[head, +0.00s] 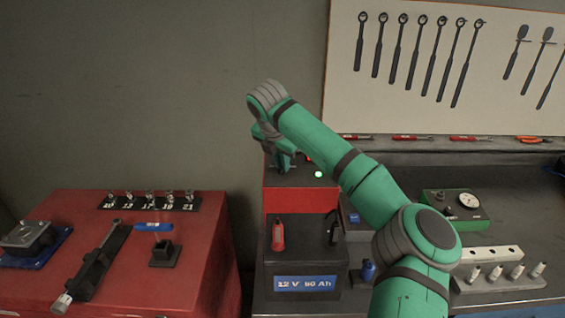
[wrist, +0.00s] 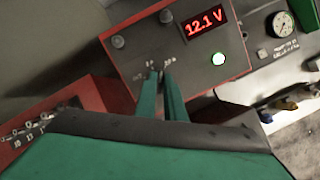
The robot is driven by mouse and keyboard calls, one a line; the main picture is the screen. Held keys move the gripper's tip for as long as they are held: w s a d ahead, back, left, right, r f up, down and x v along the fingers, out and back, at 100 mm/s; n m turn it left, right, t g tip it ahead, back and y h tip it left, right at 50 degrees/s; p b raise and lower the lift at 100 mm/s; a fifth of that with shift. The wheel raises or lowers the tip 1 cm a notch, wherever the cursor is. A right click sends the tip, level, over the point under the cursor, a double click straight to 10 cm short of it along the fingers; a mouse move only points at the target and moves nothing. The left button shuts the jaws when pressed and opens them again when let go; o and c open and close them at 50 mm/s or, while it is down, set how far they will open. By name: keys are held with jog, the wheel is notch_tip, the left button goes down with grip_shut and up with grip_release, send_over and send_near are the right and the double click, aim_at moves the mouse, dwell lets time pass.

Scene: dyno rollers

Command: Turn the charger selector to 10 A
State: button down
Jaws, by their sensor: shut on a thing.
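The charger (head: 300,200) is a red box with a dark grey top panel, standing behind the battery in the head view. In the wrist view its panel (wrist: 190,65) fills the upper middle, with a red 12.1 V display (wrist: 205,23) and a lit green lamp (wrist: 218,59). My gripper (wrist: 161,75) reaches down to the panel, its green fingers shut on the selector knob. The fingers hide the knob and its pointer. Small white marks surround the fingertips, too small to read surely. In the head view my gripper (head: 284,166) is partly hidden by my wrist.
The black 12 V battery (head: 305,262) with red and black clamps stands in front of the charger. A red cabinet (head: 195,285) with sockets and a torque wrench is at left. A green gauge box (head: 455,207) sits at right. Tools hang on the board behind.

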jog(key=shift+m+h, duration=0.3)
jog(key=shift+m, duration=1.3)
jog(key=c, duration=1.8)
grip_release()
jog(key=shift+c, duration=0.2)
jog(key=v, duration=1.1)
jog(key=shift+w, duration=0.2)
